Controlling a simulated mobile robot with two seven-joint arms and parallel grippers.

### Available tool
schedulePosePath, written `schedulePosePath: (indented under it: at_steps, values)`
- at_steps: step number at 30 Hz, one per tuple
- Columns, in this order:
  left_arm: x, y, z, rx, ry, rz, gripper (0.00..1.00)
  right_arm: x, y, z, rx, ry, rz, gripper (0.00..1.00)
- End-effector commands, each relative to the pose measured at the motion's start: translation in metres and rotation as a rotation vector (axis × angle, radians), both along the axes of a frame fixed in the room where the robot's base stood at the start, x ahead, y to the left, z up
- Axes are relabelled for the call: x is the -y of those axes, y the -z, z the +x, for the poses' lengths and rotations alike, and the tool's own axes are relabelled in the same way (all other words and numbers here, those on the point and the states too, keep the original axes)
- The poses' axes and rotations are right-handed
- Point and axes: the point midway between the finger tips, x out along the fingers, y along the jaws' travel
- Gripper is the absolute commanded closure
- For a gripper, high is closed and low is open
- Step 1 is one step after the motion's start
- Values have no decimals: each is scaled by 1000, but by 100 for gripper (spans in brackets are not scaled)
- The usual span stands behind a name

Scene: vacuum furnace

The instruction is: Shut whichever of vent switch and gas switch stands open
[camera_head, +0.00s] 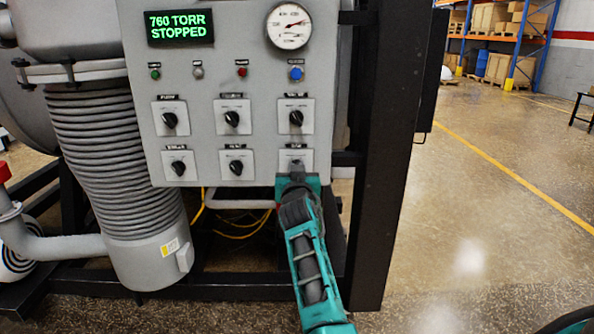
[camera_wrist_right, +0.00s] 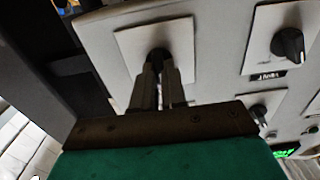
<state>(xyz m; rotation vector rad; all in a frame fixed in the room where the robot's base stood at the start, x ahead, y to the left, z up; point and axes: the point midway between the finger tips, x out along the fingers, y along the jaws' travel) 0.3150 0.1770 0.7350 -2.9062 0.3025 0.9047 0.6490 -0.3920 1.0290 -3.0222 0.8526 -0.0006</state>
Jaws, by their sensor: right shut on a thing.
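The vent switch (camera_head: 236,167) is a black knob on a pale square plate in the middle of the panel's lower row. It also shows at the upper right of the right wrist view (camera_wrist_right: 288,45), beside its VENT label. The gas switch (camera_wrist_right: 158,58) is the lower right knob, and my gripper hides most of it in the head view. My right gripper (camera_wrist_right: 159,80) is shut on the gas switch knob, a finger on each side. The knob's angle is hard to tell behind the fingers. My left gripper is not in view.
The grey control panel (camera_head: 205,95) carries more black knobs, small lamps or buttons, a gauge (camera_head: 288,26) and a display (camera_head: 180,26) reading 760 TORR STOPPED. A black frame post (camera_head: 385,180) stands just right of my arm.

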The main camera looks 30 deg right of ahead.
Motion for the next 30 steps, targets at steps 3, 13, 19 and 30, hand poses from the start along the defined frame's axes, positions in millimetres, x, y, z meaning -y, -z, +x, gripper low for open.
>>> schedulePosePath:
  at_steps: [3,13,19,30]
  values:
    - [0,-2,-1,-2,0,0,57,0,-1,0,-58,-1,-96,100]
    - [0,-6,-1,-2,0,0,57,-1,-1,1,-194,0,-318,100]
    - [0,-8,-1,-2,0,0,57,-1,-1,1,-245,0,-403,100]
    - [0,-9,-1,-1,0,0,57,-1,0,1,-282,1,-463,100]
